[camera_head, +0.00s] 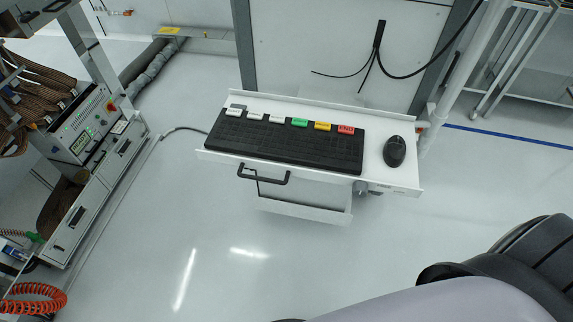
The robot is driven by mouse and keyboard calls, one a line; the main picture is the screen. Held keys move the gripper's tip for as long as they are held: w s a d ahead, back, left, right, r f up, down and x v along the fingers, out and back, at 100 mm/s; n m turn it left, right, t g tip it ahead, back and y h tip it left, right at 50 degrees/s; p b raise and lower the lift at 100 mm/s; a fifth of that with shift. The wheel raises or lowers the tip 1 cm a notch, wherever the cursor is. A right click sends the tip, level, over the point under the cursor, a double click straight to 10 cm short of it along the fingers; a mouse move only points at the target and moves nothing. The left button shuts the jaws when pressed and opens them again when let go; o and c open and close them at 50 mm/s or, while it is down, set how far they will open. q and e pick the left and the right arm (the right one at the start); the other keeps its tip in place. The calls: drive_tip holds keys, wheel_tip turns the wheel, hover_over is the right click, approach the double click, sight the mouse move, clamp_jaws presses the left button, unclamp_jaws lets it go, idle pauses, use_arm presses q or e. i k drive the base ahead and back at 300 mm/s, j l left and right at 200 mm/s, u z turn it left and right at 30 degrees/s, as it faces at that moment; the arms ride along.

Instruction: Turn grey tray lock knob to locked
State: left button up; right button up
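A grey round knob (360,188) sits under the front right part of the white pull-out tray (402,178). It is small here, and I cannot tell its turn position. Small dark lettering shows on the tray's front edge beside it. A black bar handle (264,177) is on the tray's front, left of the knob. Neither of my grippers shows in view. Nothing is seen touching the knob or the tray's front.
A black keyboard (285,143) and a black mouse (395,151) lie on the tray, with several coloured labelled blocks behind the keyboard. A lower white panel (305,206) hangs below. A rack with electronics (88,135) stands left. Floor before the tray is clear.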

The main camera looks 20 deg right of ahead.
sight(359, 190)
drive_tip(key=z, duration=1.35)
